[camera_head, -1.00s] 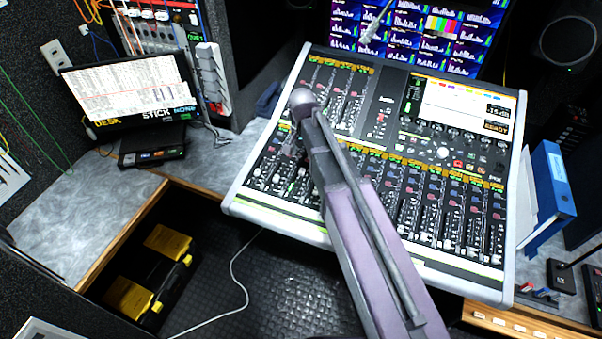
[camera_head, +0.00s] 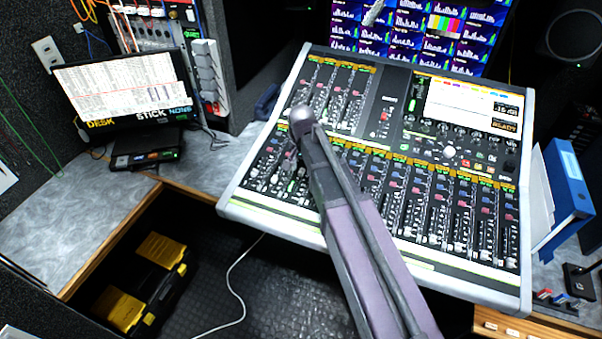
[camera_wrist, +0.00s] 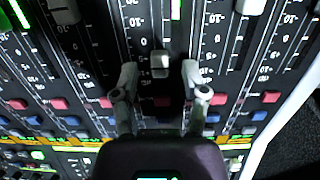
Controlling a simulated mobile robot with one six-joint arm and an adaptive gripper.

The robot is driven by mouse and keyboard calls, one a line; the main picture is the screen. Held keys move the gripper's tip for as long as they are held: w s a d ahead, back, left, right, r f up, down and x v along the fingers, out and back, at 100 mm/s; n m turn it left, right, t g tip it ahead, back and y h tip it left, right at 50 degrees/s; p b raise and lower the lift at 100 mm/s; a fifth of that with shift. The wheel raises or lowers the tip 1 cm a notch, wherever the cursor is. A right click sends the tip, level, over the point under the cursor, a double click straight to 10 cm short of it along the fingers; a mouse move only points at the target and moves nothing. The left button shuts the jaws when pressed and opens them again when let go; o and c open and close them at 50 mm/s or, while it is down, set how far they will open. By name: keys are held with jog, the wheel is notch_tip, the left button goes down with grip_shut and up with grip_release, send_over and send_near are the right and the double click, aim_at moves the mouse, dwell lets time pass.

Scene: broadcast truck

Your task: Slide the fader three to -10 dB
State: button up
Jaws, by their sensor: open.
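The mixing console (camera_head: 232,206) stands on the desk with a bank of faders along its near side. In the wrist view a pale fader cap (camera_wrist: 160,61) sits in its slot between the fingertips of my gripper (camera_wrist: 160,75). The fingers are spread, with a visible gap on both sides of the cap. The scale beside it appears upside down. I cannot tell which fader number this is. Other caps show at upper left (camera_wrist: 64,10) and upper right (camera_wrist: 249,6). In the head view my arm hides part of the fader bank. The console screen (camera_head: 470,105) shows a small dB readout.
A monitor (camera_head: 120,85) stands at left on the grey counter (camera_head: 75,215). A blue binder (camera_head: 567,185) stands close to the console's right side. Yellow-topped cases (camera_head: 160,250) lie in the recess below. A white cable (camera_head: 235,285) hangs in front.

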aim_at(297, 184)
jog(key=shift+f, duration=0.4)
jog(key=shift+c, duration=0.2)
grip_shut()
jog(key=shift+s+a+f+b, duration=0.15)
jog(key=shift+s+a+b, duration=0.15)
jog(key=shift+s, duration=0.6)
jog(key=shift+s+a+f+b, duration=0.1)
jog(key=shift+s+a+b, duration=0.2)
jog(key=shift+s, duration=0.55)
jog(key=shift+o, duration=0.2)
grip_release()
jog(key=shift+w, duration=0.1)
jog(key=shift+r, duration=0.1)
